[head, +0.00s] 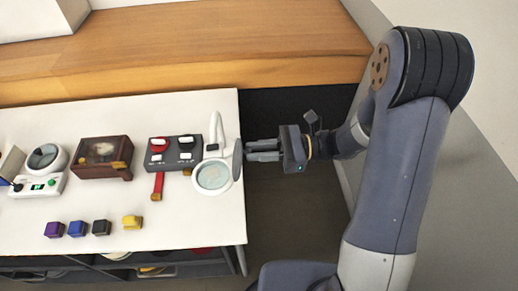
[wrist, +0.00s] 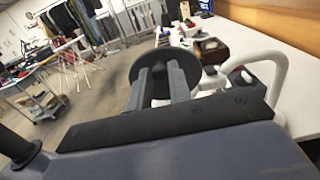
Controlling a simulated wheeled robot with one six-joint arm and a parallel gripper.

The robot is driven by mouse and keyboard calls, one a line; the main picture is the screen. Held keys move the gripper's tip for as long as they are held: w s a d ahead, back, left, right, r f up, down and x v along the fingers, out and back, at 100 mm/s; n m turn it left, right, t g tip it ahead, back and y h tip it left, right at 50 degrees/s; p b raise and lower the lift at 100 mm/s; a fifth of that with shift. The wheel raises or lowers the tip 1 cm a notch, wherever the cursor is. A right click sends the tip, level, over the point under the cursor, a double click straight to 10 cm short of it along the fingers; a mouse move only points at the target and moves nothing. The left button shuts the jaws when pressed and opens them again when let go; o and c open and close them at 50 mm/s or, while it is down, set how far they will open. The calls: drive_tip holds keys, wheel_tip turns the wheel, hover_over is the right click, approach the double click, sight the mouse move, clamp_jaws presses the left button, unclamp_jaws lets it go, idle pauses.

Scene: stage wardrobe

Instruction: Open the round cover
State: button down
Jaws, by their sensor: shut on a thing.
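A white magnifier (head: 213,178) with a round lens and an upright white arm stands near the table's right edge. Its round cover (head: 237,160) is a dark grey disc, seen nearly edge-on at the right side of the lens. The lens is uncovered, and the cover stands steeply tilted away from it. In the wrist view the cover (wrist: 165,55) is a dark disc right behind my fingers. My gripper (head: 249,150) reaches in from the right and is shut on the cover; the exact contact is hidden. It also shows in the wrist view (wrist: 162,78).
The white table (head: 190,220) also holds a grey switch box (head: 173,153), a brown wooden box (head: 103,157), a white device (head: 38,184) and several small coloured blocks (head: 77,229). Open floor lies right of the table. A wooden ledge (head: 180,60) runs behind it.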

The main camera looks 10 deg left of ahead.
drive_tip(key=shift+r, duration=0.1)
drive_tip(key=shift+s+a+r+h+p, duration=0.1)
drive_tip(key=shift+a+r+h+p, duration=0.35)
drive_tip(key=shift+p, duration=0.55)
drive_tip(key=shift+s+a+r+h+p, duration=0.1)
drive_tip(key=shift+a+r+h+p, duration=0.2)
drive_tip(key=shift+h+p, duration=0.4)
drive_tip(key=shift+a+f+t, duration=0.1)
drive_tip(key=shift+a+t, duration=0.15)
drive_tip(key=shift+t, duration=0.05)
drive_tip(key=c, duration=1.3)
unclamp_jaws()
